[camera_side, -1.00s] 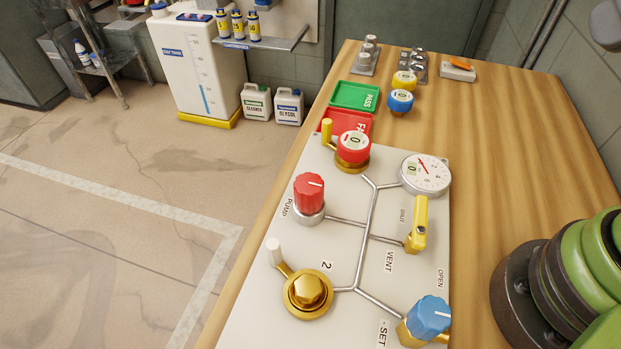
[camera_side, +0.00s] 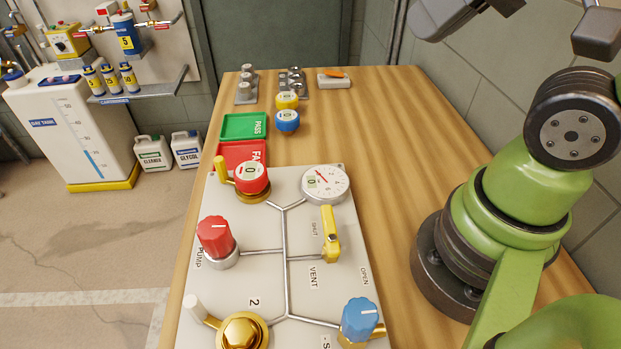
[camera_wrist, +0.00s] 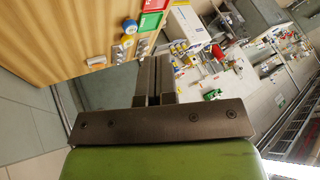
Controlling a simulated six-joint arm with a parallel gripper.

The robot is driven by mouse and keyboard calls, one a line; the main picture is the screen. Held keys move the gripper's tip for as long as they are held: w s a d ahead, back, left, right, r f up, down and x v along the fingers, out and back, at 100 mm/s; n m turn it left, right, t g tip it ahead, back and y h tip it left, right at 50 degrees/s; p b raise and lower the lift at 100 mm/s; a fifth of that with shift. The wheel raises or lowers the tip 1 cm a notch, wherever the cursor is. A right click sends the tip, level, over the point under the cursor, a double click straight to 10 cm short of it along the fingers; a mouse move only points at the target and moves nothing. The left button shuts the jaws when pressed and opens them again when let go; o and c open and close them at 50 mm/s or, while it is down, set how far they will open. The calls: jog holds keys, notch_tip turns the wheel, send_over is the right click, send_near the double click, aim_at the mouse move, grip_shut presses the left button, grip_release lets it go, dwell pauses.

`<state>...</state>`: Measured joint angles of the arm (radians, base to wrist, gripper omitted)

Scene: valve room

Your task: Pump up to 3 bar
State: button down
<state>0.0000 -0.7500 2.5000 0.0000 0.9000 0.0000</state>
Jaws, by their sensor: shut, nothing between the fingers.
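The white valve panel (camera_side: 265,270) lies on the wooden table in the side view. The red PUMP knob (camera_side: 215,237) stands on its left part. The round gauge (camera_side: 325,184) at its upper right has a red needle and a small display that seems to read 0. The yellow VENT lever (camera_side: 330,234) lies below the gauge, between the SHUT and OPEN labels. The blue SET knob (camera_side: 359,320) is at lower right. A red capped unit (camera_side: 251,177) reading 0 sits on the top left fitting. My gripper (camera_wrist: 153,80) is shut and empty, away from the panel.
Green PASS tray (camera_side: 244,126) and red FAIL tray (camera_side: 232,155) lie behind the panel. Yellow (camera_side: 287,99) and blue (camera_side: 288,121) capped units stand beside them. A brass hex fitting (camera_side: 243,332) is at the panel's near end. The table's right rear (camera_side: 400,130) is clear.

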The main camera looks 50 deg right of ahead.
jog(key=c, duration=0.9)
grip_release()
jog(key=o, duration=0.3)
jog(key=shift+w+a+r, duration=0.1)
jog(key=shift+w, duration=0.15)
jog(key=shift+o, duration=0.2)
jog(key=n+g+h, duration=0.2)
jog(key=n+g, duration=0.5)
jog(key=n, duration=1.8)
send_over(212, 227)
notch_tip(212, 227, down, 15)
jog(key=shift+w+r, duration=0.1)
jog(key=shift+f, duration=0.65)
notch_tip(212, 227, down, 9)
jog(key=shift+f, duration=0.1)
